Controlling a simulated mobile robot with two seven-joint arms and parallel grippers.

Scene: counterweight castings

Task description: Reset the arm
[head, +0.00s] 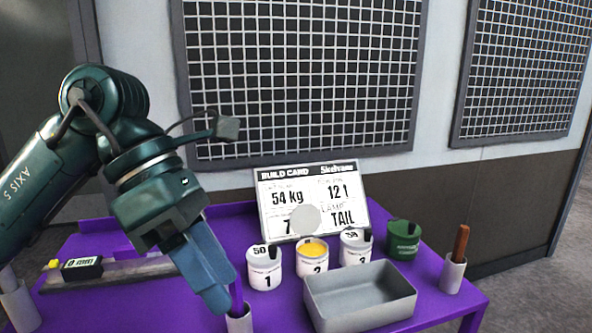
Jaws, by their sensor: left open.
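My left arm (45,175) comes in from the left, bent at its elbow. Its gripper (220,300) points down over the front of the purple table (433,300), left of the can marked 1. The gripper is open, and I see nothing held in it. The fingers overlap in this view, so the gap between them is hard to see. A white cup (239,321) with a purple stick (237,295) shows just beside the fingertips; I cannot tell whether they touch. My right gripper is not in view.
White cans 1 (264,274), 2 (312,266) and 3 (355,250), a green can (403,242) and a grey tray (375,309) crowd the middle. A build card (335,190) stands behind. A cup (452,276) with a brown handle stands right; a small display unit (81,268) sits left.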

